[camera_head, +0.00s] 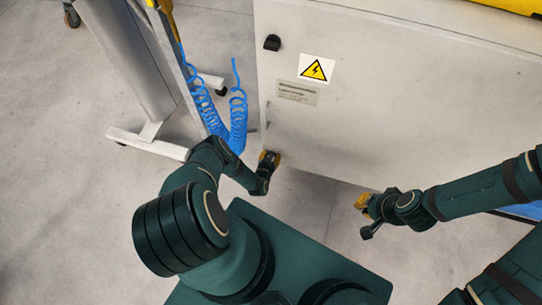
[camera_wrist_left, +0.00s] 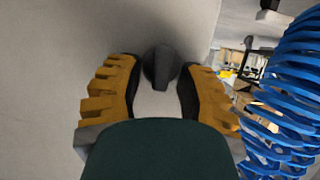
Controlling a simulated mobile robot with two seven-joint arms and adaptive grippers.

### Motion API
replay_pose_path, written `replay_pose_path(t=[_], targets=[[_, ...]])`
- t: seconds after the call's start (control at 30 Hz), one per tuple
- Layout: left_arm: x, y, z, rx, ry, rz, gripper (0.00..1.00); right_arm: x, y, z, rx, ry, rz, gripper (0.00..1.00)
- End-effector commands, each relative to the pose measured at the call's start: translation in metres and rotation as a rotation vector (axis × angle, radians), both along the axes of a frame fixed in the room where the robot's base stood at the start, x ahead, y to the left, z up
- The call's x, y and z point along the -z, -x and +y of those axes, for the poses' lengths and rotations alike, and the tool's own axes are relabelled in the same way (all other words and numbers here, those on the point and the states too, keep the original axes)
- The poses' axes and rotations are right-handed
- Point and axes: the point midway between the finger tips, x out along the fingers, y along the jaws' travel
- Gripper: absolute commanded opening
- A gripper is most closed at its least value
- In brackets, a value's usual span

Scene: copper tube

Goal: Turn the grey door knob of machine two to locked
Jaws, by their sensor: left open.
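A dark grey round knob (camera_wrist_left: 161,67) with a raised grip bar sits on a pale door face in the left wrist view. My left gripper (camera_wrist_left: 157,88) is open, its yellow-backed fingers on either side of the knob; I cannot tell whether they touch it. In the head view my left gripper (camera_head: 269,158) is at the lower left of the white cabinet door (camera_head: 390,100), and the knob there is hidden. Another black knob (camera_head: 272,43) shows at the door's upper left. My right gripper (camera_head: 362,203) is near the cabinet's bottom edge; its finger opening is unclear.
A blue coiled hose (camera_head: 238,118) hangs left of the cabinet, close to my left arm; it also shows in the left wrist view (camera_wrist_left: 290,85). A grey post on a white foot (camera_head: 150,142) stands further left. Clear floor lies at the lower left.

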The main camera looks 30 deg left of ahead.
Motion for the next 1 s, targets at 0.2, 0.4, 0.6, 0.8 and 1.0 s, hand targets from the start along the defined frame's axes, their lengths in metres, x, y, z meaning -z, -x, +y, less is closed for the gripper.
replay_pose_path(t=[0.2,0.4,0.6,0.8,1.0], targets=[[0.0001,-0.0002,0.0000,0.000,0.000,0.001,0.00,0.0000,0.0000,0.0000,0.000,0.000,0.000,0.00],[0.0002,-0.0005,0.0003,0.000,0.000,0.001,0.00,0.0002,0.0000,0.0001,0.000,0.000,0.000,0.00],[0.0003,-0.0008,0.0007,0.001,0.009,-0.001,0.00,0.0003,0.0000,0.0001,0.000,0.000,0.000,0.00],[0.0004,-0.0008,0.0017,0.001,0.074,-0.017,0.00,0.0004,-0.0001,0.0000,0.000,0.000,0.000,0.00],[0.0008,-0.0006,0.0032,0.003,0.205,-0.047,0.00,0.0004,-0.0001,0.0000,0.000,0.000,0.000,0.00]])
